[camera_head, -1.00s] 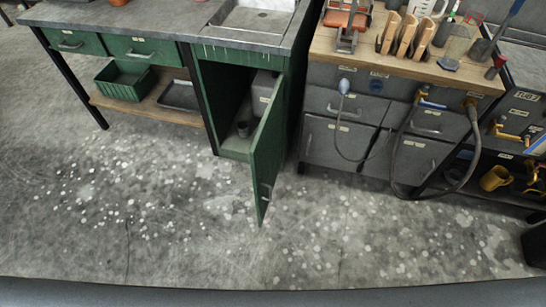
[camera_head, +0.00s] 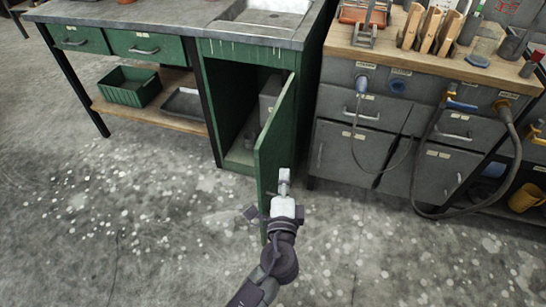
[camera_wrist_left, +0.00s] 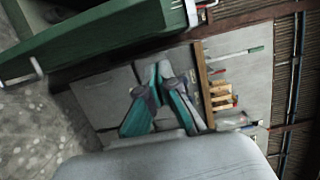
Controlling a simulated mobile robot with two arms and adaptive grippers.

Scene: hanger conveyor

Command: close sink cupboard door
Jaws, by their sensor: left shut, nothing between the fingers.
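The green sink cupboard door (camera_head: 272,145) stands wide open, swung out toward me from the green cupboard under the sink (camera_head: 262,20). The cupboard's inside (camera_head: 240,120) shows to the left of the door. My left gripper (camera_head: 284,178) is shut and empty, just right of the door's outer face near its free edge. In the head view it overlaps the door's lower part, and I cannot tell if it touches. In the left wrist view the closed fingers (camera_wrist_left: 158,75) point toward the grey cabinet, with a green panel at the upper left. My right gripper is not in view.
A grey cabinet (camera_head: 340,148) with a wooden top stands right of the cupboard, with hoses (camera_head: 415,165) hanging from its front. A green crate (camera_head: 130,86) sits on a low shelf at the left. The concrete floor in front is clear.

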